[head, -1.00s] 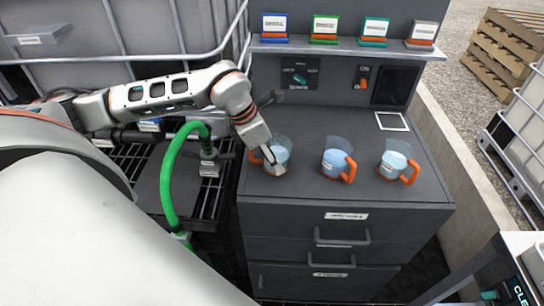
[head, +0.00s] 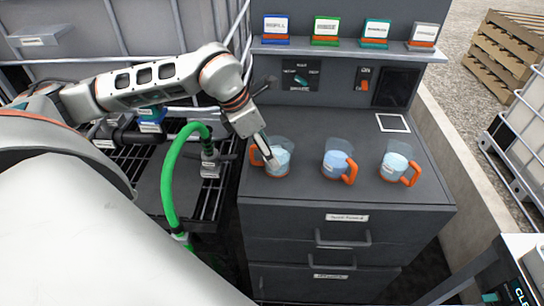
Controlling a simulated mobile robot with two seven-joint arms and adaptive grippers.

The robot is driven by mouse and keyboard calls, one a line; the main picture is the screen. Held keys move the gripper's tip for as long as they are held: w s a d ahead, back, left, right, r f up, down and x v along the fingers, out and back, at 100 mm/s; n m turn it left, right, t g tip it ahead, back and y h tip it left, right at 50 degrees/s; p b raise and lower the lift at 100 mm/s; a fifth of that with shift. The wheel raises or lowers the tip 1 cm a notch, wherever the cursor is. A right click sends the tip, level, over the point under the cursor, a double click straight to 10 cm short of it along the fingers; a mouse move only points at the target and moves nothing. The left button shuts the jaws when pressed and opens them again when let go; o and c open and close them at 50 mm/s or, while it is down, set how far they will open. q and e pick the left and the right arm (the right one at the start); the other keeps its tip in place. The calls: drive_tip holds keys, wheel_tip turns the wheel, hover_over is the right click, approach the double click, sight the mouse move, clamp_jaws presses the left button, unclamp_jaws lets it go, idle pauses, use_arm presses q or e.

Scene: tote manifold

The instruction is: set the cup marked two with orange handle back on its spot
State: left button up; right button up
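Three clear cups with pale blue contents and orange handles stand in a row on the grey counter (head: 310,190): the left cup (head: 281,159), the middle cup (head: 336,162) and the right cup (head: 394,163). Any numbers on them are too small to read, so I cannot tell which is marked two. My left gripper (head: 268,160) points down at the left cup, overlapping its handle side. Whether its fingers touch or grip the handle cannot be told. A white-outlined square (head: 392,122) on the counter behind the right cup is empty. My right gripper is out of view.
A shelf (head: 345,48) with several small labelled stands runs above the counter. A panel with a dial (head: 300,78) and a switch (head: 363,82) is on the wall behind. A green hose (head: 169,180) rises left of the counter. Counter room between the cups is clear.

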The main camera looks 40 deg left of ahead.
use_arm(q)
drive_tip(key=v, duration=0.7)
drive_tip(key=shift+r, duration=0.3)
drive_tip(key=shift+s+a, duration=0.1)
drive_tip(key=shift+s, duration=0.05)
